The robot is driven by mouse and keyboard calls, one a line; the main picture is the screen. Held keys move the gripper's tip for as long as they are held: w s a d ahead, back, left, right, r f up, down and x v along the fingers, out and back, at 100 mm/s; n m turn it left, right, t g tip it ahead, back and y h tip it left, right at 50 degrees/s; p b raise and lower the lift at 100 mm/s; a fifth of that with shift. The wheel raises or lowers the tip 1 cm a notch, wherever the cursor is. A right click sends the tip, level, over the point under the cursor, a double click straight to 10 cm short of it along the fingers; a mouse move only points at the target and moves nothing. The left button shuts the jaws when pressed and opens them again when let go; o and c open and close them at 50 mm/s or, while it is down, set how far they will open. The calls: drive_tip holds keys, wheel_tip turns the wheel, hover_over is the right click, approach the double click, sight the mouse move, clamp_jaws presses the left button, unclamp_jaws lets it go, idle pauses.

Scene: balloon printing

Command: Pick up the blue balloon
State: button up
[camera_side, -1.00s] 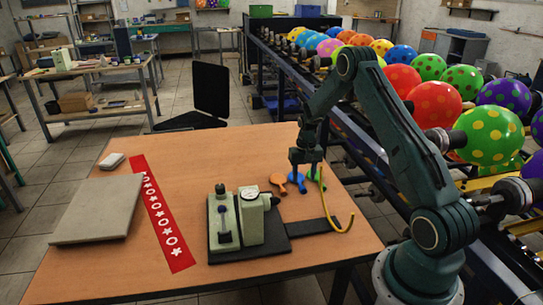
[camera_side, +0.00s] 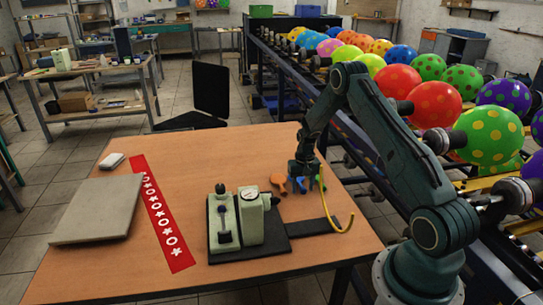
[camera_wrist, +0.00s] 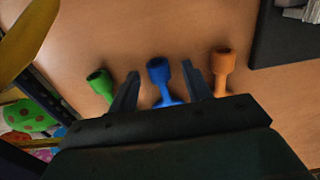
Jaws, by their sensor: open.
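The blue balloon (camera_wrist: 161,76) lies on the wooden table (camera_side: 120,225), between a green balloon and an orange balloon. In the wrist view it sits between the two open fingers of my gripper (camera_wrist: 160,90), nearer the left-right middle, with a gap on each side. In the side view my gripper (camera_side: 303,175) is low over the balloons and hides most of the blue one (camera_side: 299,184). The orange balloon (camera_wrist: 222,65) is to the right of the fingers in the wrist view, and the green balloon (camera_wrist: 102,84) is to the left.
A green printing device (camera_side: 249,220) stands on a black base in front of the balloons. A yellow curved tube (camera_side: 349,215) rises to the right. A red patterned strip (camera_side: 163,225) and a grey slab (camera_side: 98,208) lie on the left. A conveyor with inflated balloons (camera_side: 434,101) runs behind.

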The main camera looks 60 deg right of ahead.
drive_tip(key=c, duration=0.9)
drive_tip(key=shift+o, duration=0.2)
drive_tip(key=shift+r, duration=0.15)
wheel_tip(320, 180, up, 20)
idle(0.3)
drive_tip(key=shift+a, duration=0.1)
idle(0.5)
drive_tip(key=s+a+r+m+g+y, duration=0.1)
drive_tip(key=s+a+m, duration=0.2)
drive_tip(key=a+m, duration=0.5)
drive_tip(key=s+a+m+g+y, duration=0.1)
drive_tip(key=s+a+m, duration=0.3)
drive_tip(key=a+m, duration=0.5)
drive_tip(key=shift+s+a+r+m, duration=0.15)
drive_tip(key=shift+s+r+m, duration=0.15)
drive_tip(key=shift+r+m, duration=0.15)
